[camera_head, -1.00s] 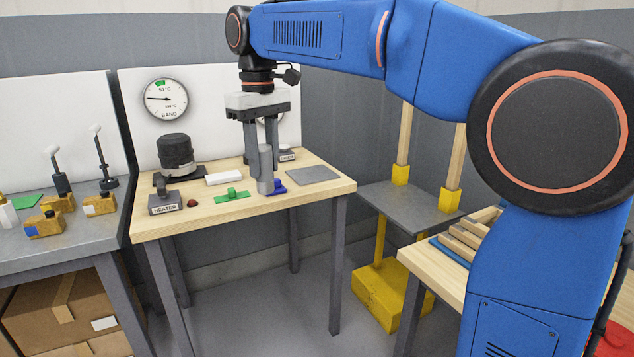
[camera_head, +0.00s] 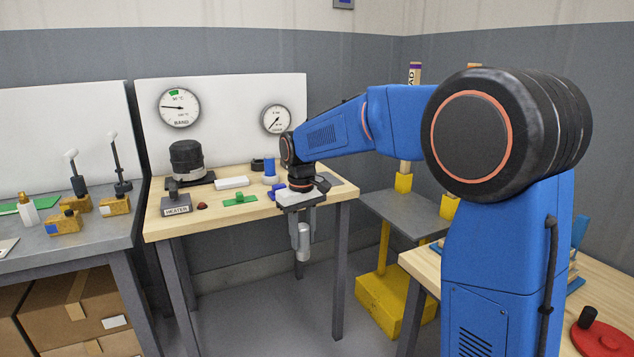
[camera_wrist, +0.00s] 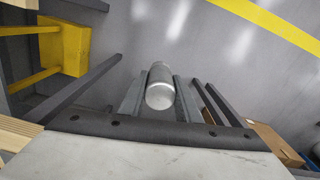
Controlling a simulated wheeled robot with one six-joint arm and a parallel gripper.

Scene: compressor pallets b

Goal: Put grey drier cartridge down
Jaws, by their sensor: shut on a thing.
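The grey drier cartridge (camera_head: 303,243) is a metallic cylinder that hangs upright in the head view, in front of the wooden table's front edge.
The wooden table (camera_head: 170,228) bears a heater switch (camera_head: 176,205), a black-topped unit (camera_head: 187,160), a green piece (camera_head: 240,199) and a white block (camera_head: 231,183). A grey bench (camera_head: 90,241) stands left. A yellow-footed press (camera_head: 390,295) stands right of the table. Open floor lies in front.

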